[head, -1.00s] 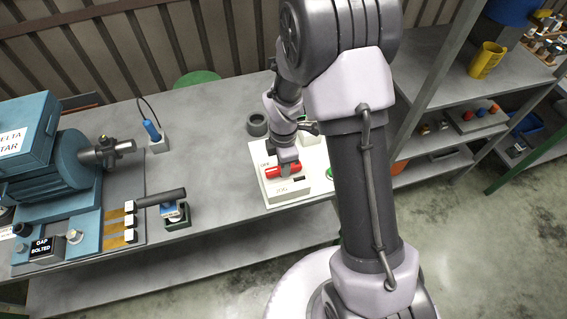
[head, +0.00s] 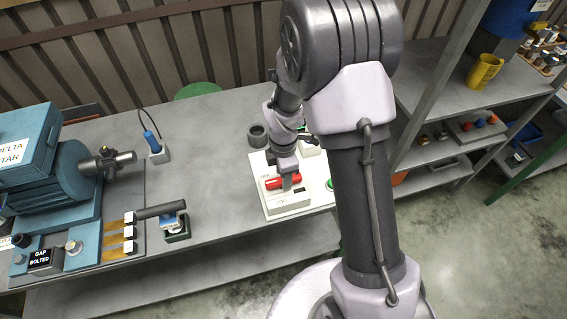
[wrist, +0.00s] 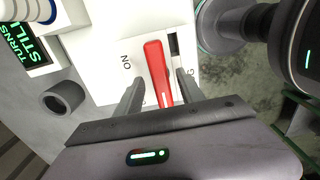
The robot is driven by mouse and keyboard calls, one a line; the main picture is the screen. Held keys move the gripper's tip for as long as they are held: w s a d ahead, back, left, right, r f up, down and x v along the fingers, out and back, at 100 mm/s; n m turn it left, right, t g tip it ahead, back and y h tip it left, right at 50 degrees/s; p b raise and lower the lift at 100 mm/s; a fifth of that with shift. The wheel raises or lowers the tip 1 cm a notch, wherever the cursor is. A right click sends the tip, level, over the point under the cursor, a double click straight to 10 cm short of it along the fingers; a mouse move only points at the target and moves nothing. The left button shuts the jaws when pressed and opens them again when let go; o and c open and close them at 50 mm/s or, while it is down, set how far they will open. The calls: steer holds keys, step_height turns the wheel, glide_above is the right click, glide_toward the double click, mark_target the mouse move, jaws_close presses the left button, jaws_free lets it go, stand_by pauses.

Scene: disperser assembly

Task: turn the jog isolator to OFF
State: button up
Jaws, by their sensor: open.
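The jog isolator is a white box (head: 292,207) on the bench with a red handle (head: 268,184) on its top. In the wrist view the red handle (wrist: 156,70) lies lengthwise between my two fingers, with an "ON" label to its left. My gripper (wrist: 159,78) is open, one finger on each side of the handle. A gap shows on both sides; I cannot tell how far down the fingers reach. In the head view my gripper (head: 287,182) is over the box and hides part of the handle.
A dark ring (head: 258,135) stands behind the box, and a green button (head: 329,184) is at its right.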

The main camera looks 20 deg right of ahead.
step_height(320, 180, up, 17)
steer(key=p, duration=0.4)
steer(key=shift+f, duration=0.15)
steer(key=s+a+r+m+t+y+b, duration=0.1)
steer(key=s+a+m+t+b, duration=0.1)
steer(key=s+m+b, duration=0.4)
steer(key=s+a+r+m+t+y+b, duration=0.1)
steer(key=s+a+r+m+t+b, duration=0.1)
steer(key=s+m+b, duration=0.5)
steer(key=s+m+t, duration=0.1)
steer(key=s+m, duration=0.5)
steer(key=m, duration=0.3)
steer(key=shift+m+t, duration=0.3)
steer(key=shift+t, duration=0.1)
